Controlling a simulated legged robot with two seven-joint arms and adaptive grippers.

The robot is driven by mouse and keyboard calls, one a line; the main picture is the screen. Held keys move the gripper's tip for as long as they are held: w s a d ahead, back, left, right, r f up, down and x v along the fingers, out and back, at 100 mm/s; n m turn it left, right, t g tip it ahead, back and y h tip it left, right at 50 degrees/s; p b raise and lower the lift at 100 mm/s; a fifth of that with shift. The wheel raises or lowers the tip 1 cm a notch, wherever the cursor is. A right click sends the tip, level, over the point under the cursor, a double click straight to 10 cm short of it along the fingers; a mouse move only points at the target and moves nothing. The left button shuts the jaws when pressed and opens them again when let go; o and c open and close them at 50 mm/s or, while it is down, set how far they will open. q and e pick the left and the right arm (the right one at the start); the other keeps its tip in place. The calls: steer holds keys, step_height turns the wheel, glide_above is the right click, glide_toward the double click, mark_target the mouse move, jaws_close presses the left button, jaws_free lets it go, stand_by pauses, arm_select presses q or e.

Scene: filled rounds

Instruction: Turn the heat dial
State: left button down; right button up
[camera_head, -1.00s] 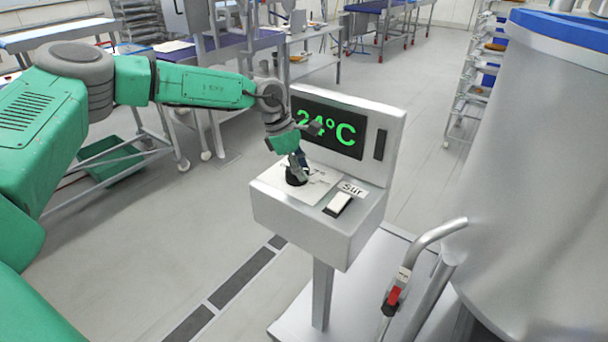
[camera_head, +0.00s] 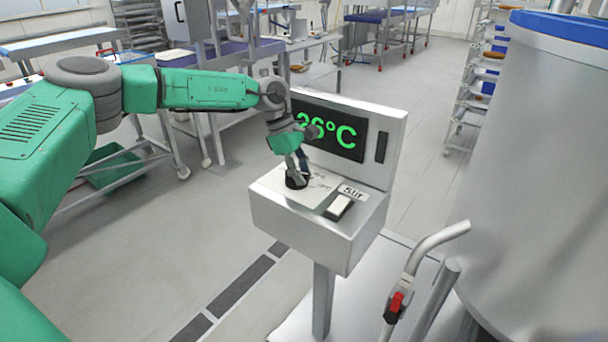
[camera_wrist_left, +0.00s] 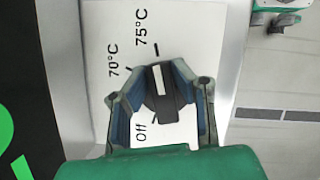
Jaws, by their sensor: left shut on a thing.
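The black heat dial (camera_head: 297,181) sits on the sloped top of a metal control box. My left gripper (camera_head: 298,168) is over it from above, its fingers around the dial. In the left wrist view the dial (camera_wrist_left: 160,93) with its white pointer line is between the two fingers of the gripper (camera_wrist_left: 160,100), which are shut on it. Printed marks read Off, 70°C and 75°C; the pointer line lies close to the 75°C mark. The display (camera_head: 331,130) shows green digits, partly hidden by my wrist, that look like 26°C. My right gripper is not in view.
A white switch (camera_head: 340,206) labelled Stir is right of the dial on the same box. Tables and racks stand behind.

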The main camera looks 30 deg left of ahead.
arm_select(q)
steer(key=c, duration=1.5)
jaws_free()
steer(key=shift+a, duration=0.25)
steer(key=shift+o, duration=0.5)
steer(key=shift+a, duration=0.1)
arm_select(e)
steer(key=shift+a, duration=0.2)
arm_select(q)
steer(key=shift+a, duration=0.15)
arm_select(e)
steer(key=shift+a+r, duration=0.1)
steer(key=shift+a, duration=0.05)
arm_select(q)
steer(key=shift+r, duration=0.2)
steer(key=v, duration=1.1)
steer(key=shift+a, duration=0.35)
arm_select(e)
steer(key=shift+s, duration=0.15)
arm_select(q)
steer(key=shift+d+r, duration=0.1)
steer(key=shift+d, duration=0.05)
